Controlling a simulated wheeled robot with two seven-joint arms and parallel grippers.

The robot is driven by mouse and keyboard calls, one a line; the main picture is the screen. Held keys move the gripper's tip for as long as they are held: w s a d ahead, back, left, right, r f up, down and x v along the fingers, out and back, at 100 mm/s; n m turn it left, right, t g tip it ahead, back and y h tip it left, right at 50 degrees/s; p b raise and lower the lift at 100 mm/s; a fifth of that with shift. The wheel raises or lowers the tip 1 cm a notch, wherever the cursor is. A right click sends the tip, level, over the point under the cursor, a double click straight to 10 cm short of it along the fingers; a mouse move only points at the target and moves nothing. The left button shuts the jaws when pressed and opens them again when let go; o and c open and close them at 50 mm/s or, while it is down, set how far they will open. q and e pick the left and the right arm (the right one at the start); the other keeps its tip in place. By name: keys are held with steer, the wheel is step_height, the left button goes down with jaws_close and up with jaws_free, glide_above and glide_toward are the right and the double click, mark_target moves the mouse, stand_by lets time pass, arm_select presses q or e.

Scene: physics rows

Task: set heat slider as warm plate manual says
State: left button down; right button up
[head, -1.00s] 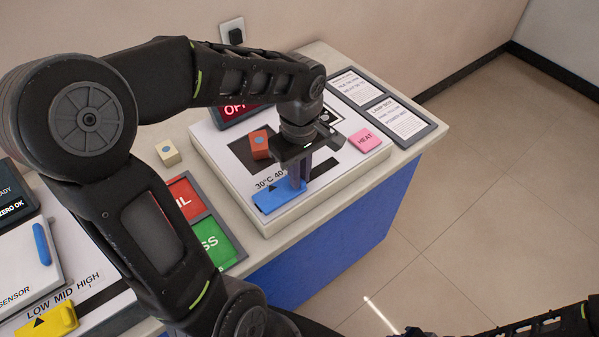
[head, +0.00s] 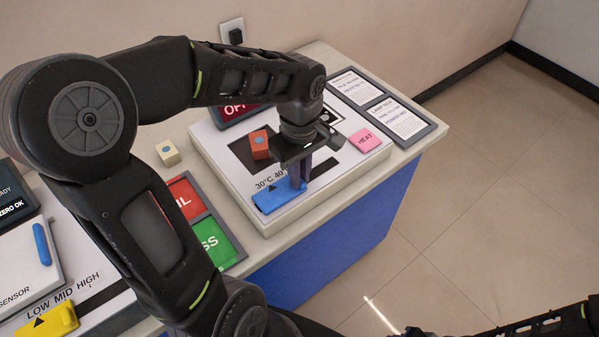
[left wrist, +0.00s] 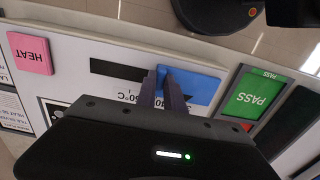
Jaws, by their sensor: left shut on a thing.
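The warm plate (head: 213,160) is a white box on the counter. Its blue heat slider (head: 268,200) sits along the front edge below printed temperatures, with 30°C and 40° readable in the head view. My left gripper (head: 298,183) points down and is shut on the slider's raised part, which the fingers mostly hide. The left wrist view also shows the blue slider (left wrist: 200,88) beside the fingers (left wrist: 163,88), with a dark slot running off to the left.
A pink HEAT tag (head: 366,140) and an orange block (head: 259,144) lie on the plate. A cream block (head: 167,152) is on the counter. A red and green panel (head: 213,240) is to the left. A yellow slider (head: 50,320) sits at lower left.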

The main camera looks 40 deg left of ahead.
arm_select(q)
steer(key=w+d, duration=0.1)
steer(key=w, duration=0.2)
steer(key=w+d, duration=0.1)
steer(key=w, duration=0.2)
steer(key=w+d, duration=0.1)
steer(key=w, duration=0.3)
steer(key=shift+r, duration=0.1)
steer(key=c, duration=1.4)
jaws_free()
steer(key=shift+w, duration=0.1)
steer(key=shift+c, duration=0.2)
step_height(320, 180, up, 8)
steer(key=shift+f, duration=0.2)
